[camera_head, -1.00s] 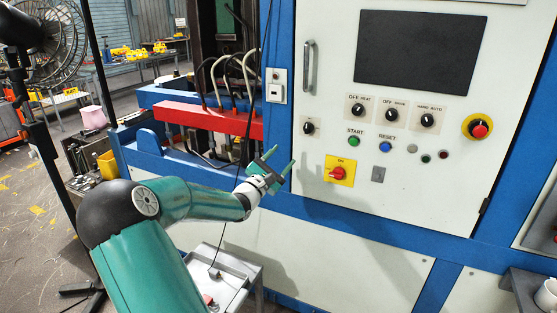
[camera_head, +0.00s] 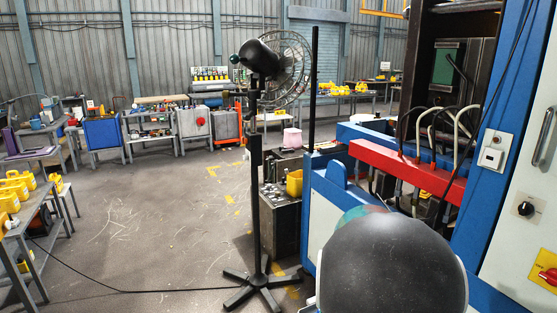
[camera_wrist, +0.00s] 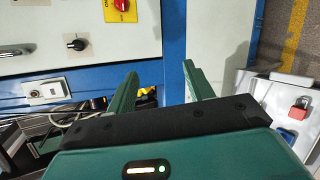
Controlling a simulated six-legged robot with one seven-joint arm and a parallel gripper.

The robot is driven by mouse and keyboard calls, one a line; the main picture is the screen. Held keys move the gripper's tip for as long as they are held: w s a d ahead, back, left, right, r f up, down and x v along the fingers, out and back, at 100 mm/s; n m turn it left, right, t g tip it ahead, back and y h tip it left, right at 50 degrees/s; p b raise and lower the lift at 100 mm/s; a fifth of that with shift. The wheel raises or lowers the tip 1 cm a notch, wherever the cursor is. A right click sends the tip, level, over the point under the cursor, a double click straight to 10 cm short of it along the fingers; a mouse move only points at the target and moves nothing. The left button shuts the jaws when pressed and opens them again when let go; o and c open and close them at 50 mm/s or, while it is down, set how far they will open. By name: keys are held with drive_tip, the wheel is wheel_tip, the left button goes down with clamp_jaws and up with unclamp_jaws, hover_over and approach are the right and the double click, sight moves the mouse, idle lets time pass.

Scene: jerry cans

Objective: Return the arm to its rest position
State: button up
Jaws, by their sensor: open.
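My gripper (camera_wrist: 158,88) shows in the wrist view as two green fingers, apart and with nothing between them. Behind them is the blue frame of the machine (camera_wrist: 174,40). In the head view my gripper is out of sight; only the dark rounded part of my own arm shows at the bottom, in front of the machine. The jaws are clear of the white control panel, whose red and yellow switch (camera_wrist: 121,5) and black knob (camera_wrist: 76,44) lie beyond them.
A black pedestal fan (camera_head: 257,180) stands left of the machine's red bar (camera_head: 410,170). A table with yellow jerry cans (camera_head: 15,190) is at far left. The floor between is open, with a cable across it. A tray with a red padlock (camera_wrist: 299,109) is right in the wrist view.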

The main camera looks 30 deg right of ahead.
drive_tip(key=w+a+r+t+y, duration=0.1)
drive_tip(key=a+t+y, duration=0.2)
drive_tip(key=a, duration=1.2)
drive_tip(key=w+a+r+t+y, duration=0.1)
drive_tip(key=a+t+y, duration=0.3)
drive_tip(key=a, duration=1.1)
drive_tip(key=w+a+r+n+t+y, duration=0.1)
drive_tip(key=a+t+y, duration=0.3)
drive_tip(key=a, duration=1)
drive_tip(key=shift+w+a+r+y, duration=0.15)
drive_tip(key=shift+a+r+y, duration=0.2)
drive_tip(key=shift+r, duration=0.2)
drive_tip(key=c, duration=0.3)
drive_tip(key=shift+c, duration=0.2)
drive_tip(key=shift+d, duration=0.2)
